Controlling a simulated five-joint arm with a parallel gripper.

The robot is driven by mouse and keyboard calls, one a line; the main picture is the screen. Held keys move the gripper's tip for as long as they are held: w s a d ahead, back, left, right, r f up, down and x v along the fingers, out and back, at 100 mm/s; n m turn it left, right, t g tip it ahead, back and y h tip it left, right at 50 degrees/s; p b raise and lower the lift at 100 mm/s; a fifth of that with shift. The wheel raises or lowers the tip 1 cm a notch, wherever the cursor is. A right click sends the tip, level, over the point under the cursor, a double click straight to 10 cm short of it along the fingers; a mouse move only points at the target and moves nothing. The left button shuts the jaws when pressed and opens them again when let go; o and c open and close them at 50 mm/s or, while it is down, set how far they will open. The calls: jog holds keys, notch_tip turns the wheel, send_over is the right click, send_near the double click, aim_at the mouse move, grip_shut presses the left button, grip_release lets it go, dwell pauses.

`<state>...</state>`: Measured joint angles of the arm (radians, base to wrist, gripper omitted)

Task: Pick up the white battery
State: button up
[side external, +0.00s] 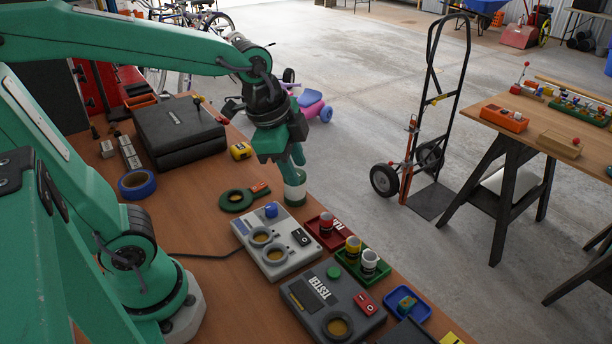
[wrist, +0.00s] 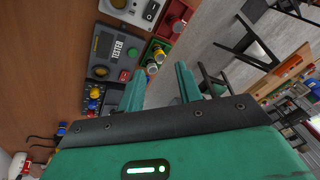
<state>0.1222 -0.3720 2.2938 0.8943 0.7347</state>
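The white battery (side external: 370,261) stands upright in a small green tray (side external: 349,267), beside a yellow-banded battery (side external: 352,248). In the wrist view the white battery (wrist: 152,68) shows small, left of the space between the fingers. My gripper (side external: 292,163) is above the table's far edge, behind and left of the green tray in the side view. In the wrist view my gripper (wrist: 161,90) has its fingers apart with nothing between them. A white and green cylinder (side external: 295,188) shows just below the fingers in the side view; whether they touch it is unclear.
A red tray (side external: 326,232) with a battery adjoins the green tray. A light grey tester (side external: 272,255) and a dark tester (side external: 312,288) stand in front. A blue tray (side external: 407,305) is to the right.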

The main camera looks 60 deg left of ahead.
jog(key=w+d+f+m+g, duration=0.2)
jog(key=w+d+f+m, duration=0.4)
jog(key=m, duration=0.4)
jog(key=m+g, duration=0.2)
jog(key=m, duration=0.7)
send_over(370, 256)
jog(key=f, duration=0.7)
jog(key=shift+w+a+f, duration=0.15)
jog(key=shift+w+f, duration=0.05)
jog(key=shift+w, duration=0.1)
jog(key=shift+f+m, duration=0.1)
jog(key=shift+m, duration=0.2)
jog(key=shift+f, duration=0.1)
jog(key=shift+f, duration=1.2)
jog(key=shift+f, duration=0.1)
jog(key=shift+s+f, duration=0.15)
jog(key=shift+f, duration=1.1)
jog(key=shift+s+f, duration=0.1)
jog(key=shift+f, duration=1.15)
jog(key=shift+c, duration=0.2)
jog(key=c, duration=0.7)
